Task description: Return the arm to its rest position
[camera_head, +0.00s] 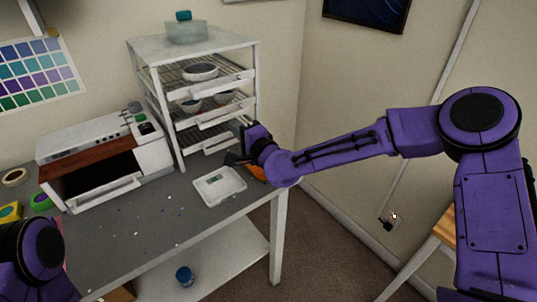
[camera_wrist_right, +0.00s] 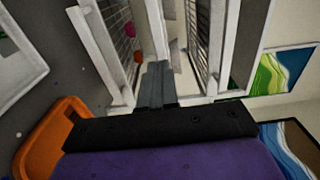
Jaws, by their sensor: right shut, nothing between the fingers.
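My right arm, purple with black joints, reaches in from the right in the head view. Its gripper (camera_head: 236,158) is in front of the white drying rack, above the table's right end. In the right wrist view its fingers (camera_wrist_right: 156,85) are together, empty, and point towards the rack (camera_wrist_right: 207,50). I cannot tell how far they are from the rack. Only a purple part of my left arm shows at the lower left of the head view. The left gripper is out of view.
The rack (camera_head: 164,110) holds bowls on its shelves. The orange tray (camera_wrist_right: 35,140) is close beside my right gripper. Open floor lies right of the table.

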